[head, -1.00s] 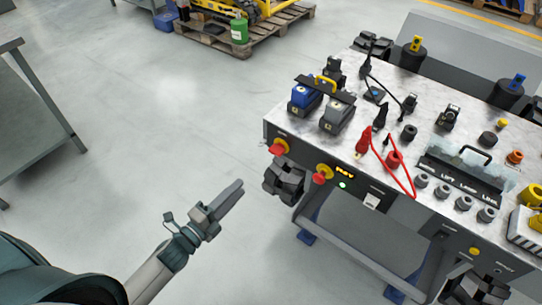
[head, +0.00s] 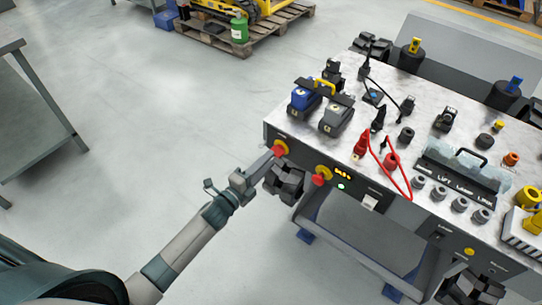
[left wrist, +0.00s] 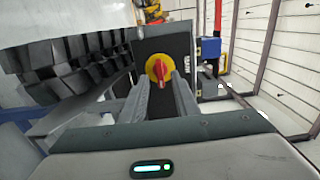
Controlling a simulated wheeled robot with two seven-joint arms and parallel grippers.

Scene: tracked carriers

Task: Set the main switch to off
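The main switch (head: 281,149) is a red rotary handle on a round yellow plate, on the front face of the cart near its left corner. In the left wrist view the switch (left wrist: 158,69) sits straight ahead, its red handle close to upright in that picture. My left gripper (head: 270,157) has its fingertips right at the switch. In the left wrist view the two fingers of this gripper (left wrist: 161,80) are apart, one to each side below the handle. I cannot tell whether they touch it. My right gripper is not in view.
A second red knob on yellow (head: 322,176) sits to the right, beside a lit orange display (head: 343,174) and a green light (head: 341,186). A black block (head: 285,181) juts out below the switch. The cart's top (head: 440,140) is crowded.

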